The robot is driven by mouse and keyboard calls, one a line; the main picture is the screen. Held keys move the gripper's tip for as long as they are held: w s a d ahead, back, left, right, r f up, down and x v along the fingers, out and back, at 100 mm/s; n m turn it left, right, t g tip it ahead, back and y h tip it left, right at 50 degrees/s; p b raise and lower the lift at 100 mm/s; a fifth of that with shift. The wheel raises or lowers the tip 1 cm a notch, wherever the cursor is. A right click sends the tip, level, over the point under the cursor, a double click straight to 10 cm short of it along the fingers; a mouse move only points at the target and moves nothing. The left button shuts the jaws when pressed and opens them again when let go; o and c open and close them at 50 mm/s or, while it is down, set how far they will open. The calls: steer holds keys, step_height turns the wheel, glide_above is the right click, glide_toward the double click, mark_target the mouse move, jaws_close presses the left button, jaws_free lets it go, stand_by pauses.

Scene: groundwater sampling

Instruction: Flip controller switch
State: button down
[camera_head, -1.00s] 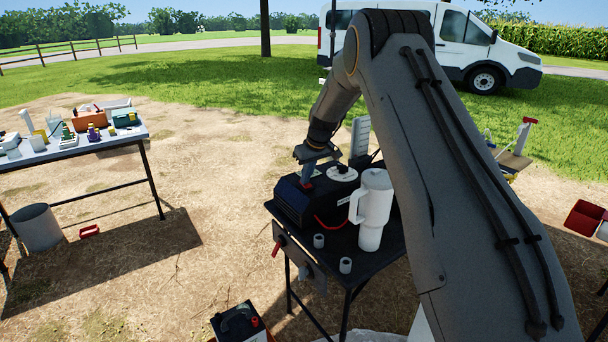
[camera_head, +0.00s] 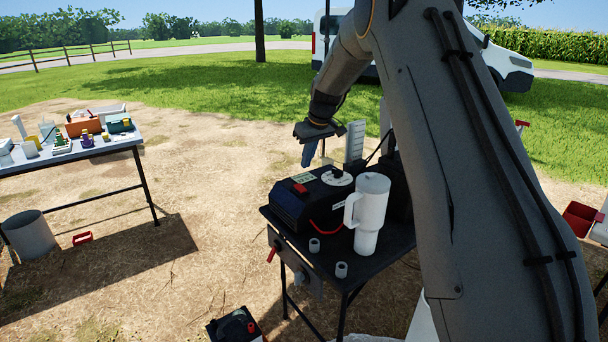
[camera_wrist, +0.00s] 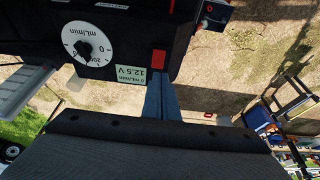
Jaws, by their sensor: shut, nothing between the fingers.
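The controller (camera_head: 292,217) is a black box on the small dark table. On its top are a red rocker switch (camera_head: 300,188), a pale green label (camera_head: 304,177) and a white dial with a black knob (camera_head: 337,176). The switch's tilt is too small to tell.
A white mug (camera_head: 370,213) stands right beside the controller. A box with a black top (camera_head: 235,327) is on the ground. Another table (camera_head: 90,150) with equipment stands left.

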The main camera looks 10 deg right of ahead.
mark_target(298, 186)
steer(key=shift+b+v, duration=0.35)
steer(key=shift+v, duration=1.65)
steer(key=x, duration=0.4)
steer(key=p+x, duration=0.1)
steer(key=x, duration=0.4)
steer(key=p+x, duration=0.1)
steer(key=x, duration=0.4)
steer(key=shift+w+a+r, duration=0.1)
steer(key=shift+w+r, duration=0.05)
steer(key=shift+w, duration=0.25)
